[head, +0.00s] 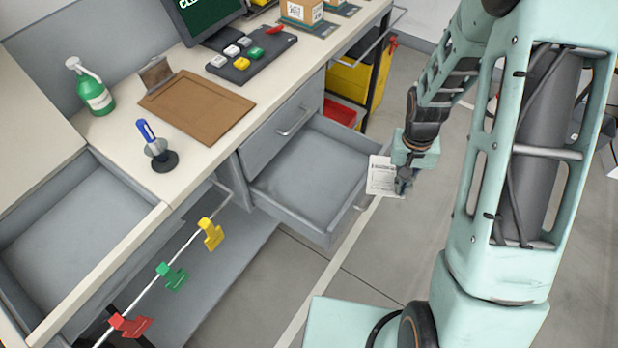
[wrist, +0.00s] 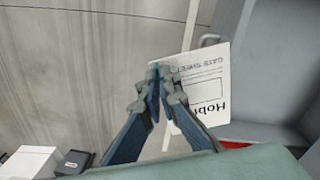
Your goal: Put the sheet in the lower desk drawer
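The white printed sheet (head: 381,175) is held in the air just right of the open lower desk drawer (head: 310,175), near its front. The drawer is pulled out and its grey floor is bare. My gripper (head: 404,186) is on the right edge of the sheet. In the wrist view my fingertips (wrist: 160,72) are closed together on one edge of the sheet (wrist: 212,82), with its printing toward the camera. The drawer (wrist: 268,80) lies to the right there, and part of the sheet overlaps its edge.
The upper drawer (head: 282,130) is shut. The desk top holds a clipboard (head: 198,108), a green spray bottle (head: 92,90) and a stamp (head: 156,148). Coloured clips hang on a rail (head: 190,245). Yellow and red bins (head: 352,80) stand behind the drawer.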

